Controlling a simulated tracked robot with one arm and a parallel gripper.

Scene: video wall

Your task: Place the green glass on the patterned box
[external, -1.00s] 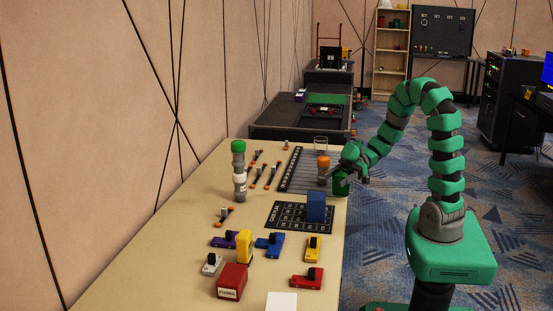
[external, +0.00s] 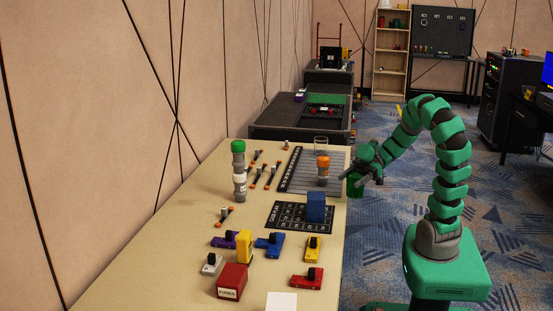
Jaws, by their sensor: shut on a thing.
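The green glass (external: 356,188) is in my gripper (external: 353,179), just right of the long table's right edge and about level with the orange-topped jar. My gripper is shut on the glass, and its fingers hide part of it. No box with a clear pattern can be made out. A blue box (external: 316,208) stands on a black mat with white print (external: 290,214), left of and nearer the camera than the glass.
The table (external: 185,235) holds an orange-topped jar (external: 323,170), a clear glass (external: 320,145), a green-topped stack (external: 239,172), a red box (external: 232,281) and several small coloured blocks.

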